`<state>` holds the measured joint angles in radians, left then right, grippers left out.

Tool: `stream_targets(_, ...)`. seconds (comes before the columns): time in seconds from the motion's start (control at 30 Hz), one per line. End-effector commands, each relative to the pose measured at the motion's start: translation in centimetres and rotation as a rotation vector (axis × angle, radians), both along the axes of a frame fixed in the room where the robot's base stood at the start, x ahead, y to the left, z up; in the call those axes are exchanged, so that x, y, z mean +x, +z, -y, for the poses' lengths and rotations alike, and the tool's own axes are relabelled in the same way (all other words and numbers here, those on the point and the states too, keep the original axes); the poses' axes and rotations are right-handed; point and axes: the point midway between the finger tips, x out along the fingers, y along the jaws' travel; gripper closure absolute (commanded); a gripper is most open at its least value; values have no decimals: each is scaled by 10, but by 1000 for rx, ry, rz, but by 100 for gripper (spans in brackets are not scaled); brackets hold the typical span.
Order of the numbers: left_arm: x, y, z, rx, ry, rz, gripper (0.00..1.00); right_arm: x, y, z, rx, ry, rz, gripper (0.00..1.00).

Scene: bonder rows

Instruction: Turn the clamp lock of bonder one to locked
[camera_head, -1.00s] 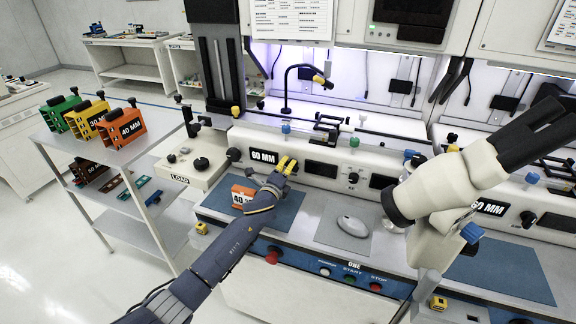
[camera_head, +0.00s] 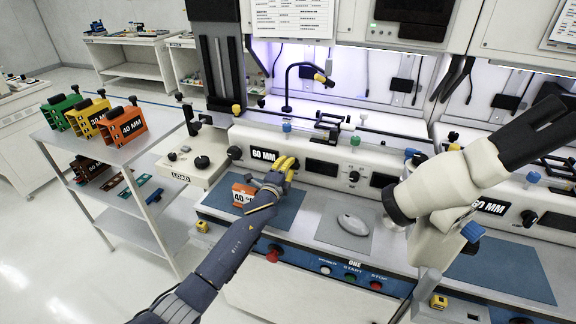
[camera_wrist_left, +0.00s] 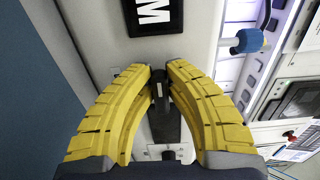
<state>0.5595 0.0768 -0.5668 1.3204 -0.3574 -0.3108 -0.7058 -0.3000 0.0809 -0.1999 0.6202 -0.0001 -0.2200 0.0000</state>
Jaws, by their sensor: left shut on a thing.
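Bonder one is the white machine (camera_head: 226,135) in the middle of the head view, with a black 60 MM plate on its front face. My left gripper (camera_head: 288,163) is at that face, just right of the plate. In the left wrist view its yellow fingers (camera_wrist_left: 159,73) are shut on a small black clamp lock (camera_wrist_left: 158,92), one finger on each side. The lock's black base shows below it between the fingers. In the head view the fingers hide the lock, and I cannot read its locked or unlocked position. My right gripper is not in view.
An orange 40 block (camera_head: 240,196) stands on the blue mat (camera_head: 285,215) beside my left forearm. A large microscope (camera_head: 440,185) blocks the right side. A shelf (camera_head: 110,155) with colored blocks stands at left.

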Motion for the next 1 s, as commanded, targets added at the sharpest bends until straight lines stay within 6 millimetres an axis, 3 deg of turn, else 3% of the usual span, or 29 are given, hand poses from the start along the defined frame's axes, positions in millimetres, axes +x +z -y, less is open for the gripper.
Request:
stream_targets(0.17, 0, 0, 0, -1, 0, 0, 100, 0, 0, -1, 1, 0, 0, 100)
stream_targets(0.2, 0, 0, 0, -1, 0, 0, 83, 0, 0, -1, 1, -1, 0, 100)
stream_targets(0.4, 0, 0, 0, 0, 0, 0, 62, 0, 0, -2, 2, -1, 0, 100)
stream_targets(0.77, -5, 0, -2, 1, 0, 0, 62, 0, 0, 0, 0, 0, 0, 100)
stream_targets(1.0, -34, -1, -12, 2, -1, 1, 62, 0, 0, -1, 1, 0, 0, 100)
